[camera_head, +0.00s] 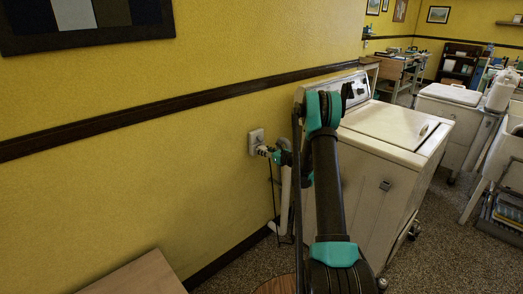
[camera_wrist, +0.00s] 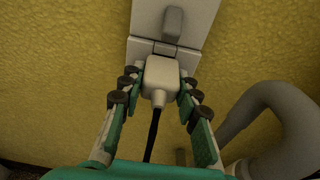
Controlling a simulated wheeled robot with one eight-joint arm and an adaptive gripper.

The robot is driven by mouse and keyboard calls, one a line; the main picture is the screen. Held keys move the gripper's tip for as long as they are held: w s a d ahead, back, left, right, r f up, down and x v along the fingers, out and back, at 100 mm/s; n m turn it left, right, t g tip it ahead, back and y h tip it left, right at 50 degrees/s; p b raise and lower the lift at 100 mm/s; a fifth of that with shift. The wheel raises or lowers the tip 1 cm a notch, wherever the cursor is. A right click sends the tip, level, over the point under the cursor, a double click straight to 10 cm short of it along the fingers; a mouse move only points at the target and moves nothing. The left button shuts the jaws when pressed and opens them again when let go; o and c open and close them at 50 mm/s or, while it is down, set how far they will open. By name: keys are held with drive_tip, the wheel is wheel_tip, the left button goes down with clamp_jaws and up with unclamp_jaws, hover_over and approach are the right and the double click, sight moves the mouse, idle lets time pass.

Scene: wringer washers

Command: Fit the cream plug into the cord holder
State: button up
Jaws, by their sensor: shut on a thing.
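The cream plug (camera_wrist: 161,76) sits between the fingers of my gripper (camera_wrist: 153,92) in the wrist view, with a black cord running down from its narrow end. The gripper is shut on the plug. The plug's far end is against or just in front of a pale wall plate (camera_wrist: 144,48); I cannot tell whether it is seated in it. In the head view the plate (camera_head: 255,136) is on the yellow wall, with my gripper (camera_head: 264,151) at its lower right. The plug is hard to make out there. I cannot clearly identify the cord holder in either view.
A cream washer (camera_head: 385,125) stands just right of my arm. A pale grey hose (camera_wrist: 262,102) curves close to the right of my gripper. A wooden surface (camera_head: 138,274) is at lower left. The wall left of the plate is clear below the dark rail (camera_head: 170,103).

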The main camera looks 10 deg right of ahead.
drive_tip(key=shift+f+v, duration=0.2)
drive_tip(key=shift+v, duration=1.2)
drive_tip(key=shift+f+v, duration=0.2)
drive_tip(key=shift+v, duration=1.15)
drive_tip(key=shift+s+h, duration=0.1)
drive_tip(key=shift+h, duration=0.2)
